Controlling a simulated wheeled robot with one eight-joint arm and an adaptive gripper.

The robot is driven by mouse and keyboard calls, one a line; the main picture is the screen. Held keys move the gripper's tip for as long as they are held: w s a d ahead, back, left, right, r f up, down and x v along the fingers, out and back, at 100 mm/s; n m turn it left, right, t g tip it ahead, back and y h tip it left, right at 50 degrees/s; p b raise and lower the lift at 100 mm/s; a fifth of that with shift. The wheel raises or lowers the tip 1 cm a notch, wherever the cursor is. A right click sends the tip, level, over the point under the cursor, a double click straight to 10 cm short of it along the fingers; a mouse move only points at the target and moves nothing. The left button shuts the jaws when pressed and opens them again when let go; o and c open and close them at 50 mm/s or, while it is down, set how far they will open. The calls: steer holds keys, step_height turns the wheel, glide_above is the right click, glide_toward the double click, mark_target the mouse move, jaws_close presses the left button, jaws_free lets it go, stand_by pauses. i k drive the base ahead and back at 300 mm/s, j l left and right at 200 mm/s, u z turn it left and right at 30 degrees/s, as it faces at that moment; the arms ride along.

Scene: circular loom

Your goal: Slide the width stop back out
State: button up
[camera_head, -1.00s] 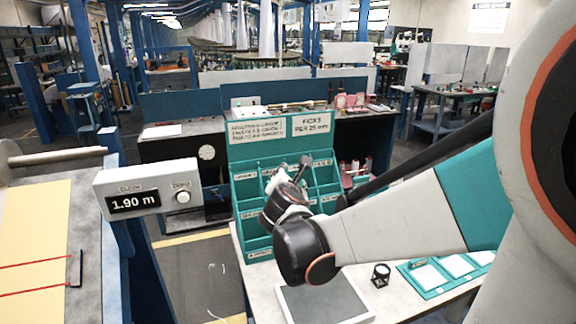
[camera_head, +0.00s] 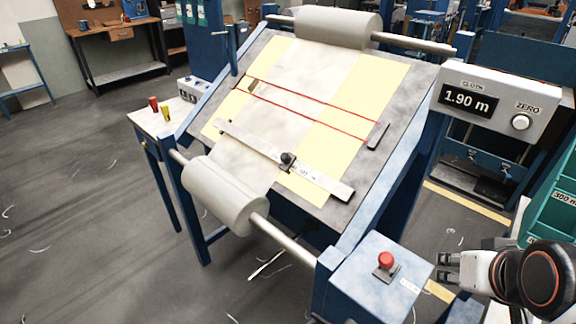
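A pale metal bar (camera_head: 240,137) lies slantwise across the lower part of the inspection table. A black knob (camera_head: 287,160) sits on it near its middle, with a small printed label beside it; this looks like the width stop. The cloth (camera_head: 258,120) runs down the table between yellow side areas. My gripper (camera_head: 446,268) is at the lower right, well away from the bar and right of the red button. Its two fingers appear apart with nothing between them.
A control box with a red button (camera_head: 386,260) stands between my gripper and the table. A display (camera_head: 468,101) reads 1.90 m. A cloth roll (camera_head: 222,196) is at the near edge and another roll (camera_head: 338,28) at the far edge. Two red lines cross the cloth.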

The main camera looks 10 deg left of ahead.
mark_target(287, 160)
steer(key=k+u, duration=0.15)
steer(key=u, duration=0.2)
steer(key=k+u, duration=0.1)
steer(key=u, duration=0.25)
steer(key=k+j+u, duration=0.1)
steer(key=u, duration=0.3)
steer(key=i+l+u, duration=0.2)
steer(key=i+u, duration=0.15)
steer(key=i+l+u, duration=0.35)
steer(key=i, duration=0.2)
